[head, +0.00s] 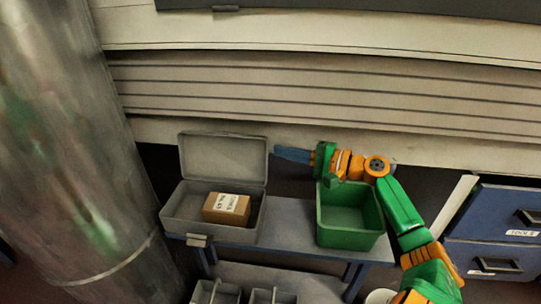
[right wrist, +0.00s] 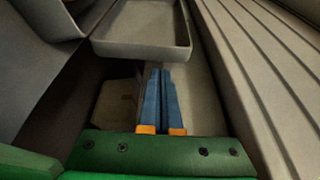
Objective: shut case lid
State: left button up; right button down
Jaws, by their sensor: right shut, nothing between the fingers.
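The grey case (head: 184,220) stands on the left of a blue-grey table, with its lid (head: 222,161) raised upright at the back. A brown box with a white label (head: 227,209) lies inside the case. My right gripper (head: 278,152) has its blue fingers shut and empty, pointing left, close to the right edge of the lid. I cannot tell in the head view whether it touches. In the right wrist view, the fingers (right wrist: 160,75) point towards the grey lid (right wrist: 143,30). My left gripper is not in view.
A green bin (head: 348,238) stands on the table (head: 283,217), right of the case and under my right arm. A ribbed wall (head: 320,90) runs behind. A large metal cylinder (head: 90,150) is at left, and blue drawers (head: 497,230) are at right. Grey trays (head: 215,292) sit below.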

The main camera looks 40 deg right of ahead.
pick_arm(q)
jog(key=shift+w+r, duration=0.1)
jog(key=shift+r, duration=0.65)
pick_arm(e)
jog(key=shift+x, duration=1.5)
